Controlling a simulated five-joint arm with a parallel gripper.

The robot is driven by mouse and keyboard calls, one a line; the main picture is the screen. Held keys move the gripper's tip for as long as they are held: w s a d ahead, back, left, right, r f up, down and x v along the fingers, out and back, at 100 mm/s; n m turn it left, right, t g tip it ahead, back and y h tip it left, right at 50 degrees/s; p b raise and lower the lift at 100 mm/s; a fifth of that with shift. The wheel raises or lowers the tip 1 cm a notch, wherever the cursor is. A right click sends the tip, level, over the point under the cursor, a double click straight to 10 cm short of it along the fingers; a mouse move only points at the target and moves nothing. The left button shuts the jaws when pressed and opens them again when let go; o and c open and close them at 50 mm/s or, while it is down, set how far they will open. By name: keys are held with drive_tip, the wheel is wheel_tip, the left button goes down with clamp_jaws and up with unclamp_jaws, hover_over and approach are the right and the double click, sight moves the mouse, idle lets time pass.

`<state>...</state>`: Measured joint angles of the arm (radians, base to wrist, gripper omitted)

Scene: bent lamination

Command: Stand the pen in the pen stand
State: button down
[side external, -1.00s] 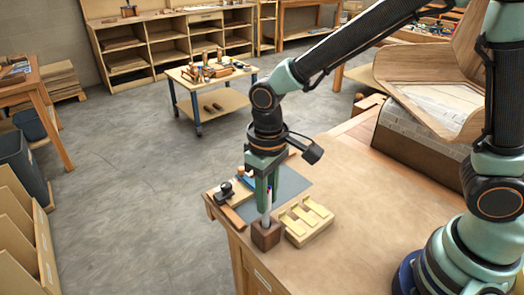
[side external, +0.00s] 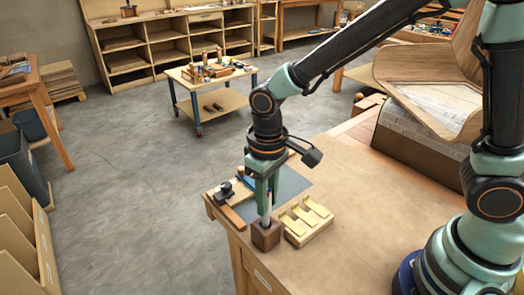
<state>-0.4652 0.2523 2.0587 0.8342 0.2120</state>
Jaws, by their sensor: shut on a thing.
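The pen stand (side external: 266,236) is a small brown block near the left front corner of the workbench. The pen's lower end is at the top of the stand, directly under my gripper. I cannot tell from this view how deep it sits in the stand.
A pale wooden rack with slots (side external: 307,220) stands just right of the pen stand. A grey mat (side external: 290,183) and a dark hand plane (side external: 226,189) lie behind.

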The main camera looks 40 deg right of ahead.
drive_tip(key=shift+f, duration=0.25)
idle(0.4)
drive_tip(key=shift+c, duration=2)
unclamp_jaws()
drive_tip(key=shift+r, duration=0.1)
drive_tip(key=shift+r, duration=2.95)
drive_tip(key=shift+d, duration=0.1)
drive_tip(key=s+d+r+m+t, duration=0.1)
drive_tip(key=d+r, duration=0.3)
drive_tip(key=d, duration=0.4)
drive_tip(key=s+d+r+m+t, duration=0.2)
drive_tip(key=s+d+r+t, duration=0.1)
drive_tip(key=d, duration=0.5)
drive_tip(key=shift+d+r+t, duration=0.15)
drive_tip(key=shift+r+t, duration=0.65)
drive_tip(key=shift+r, duration=0.05)
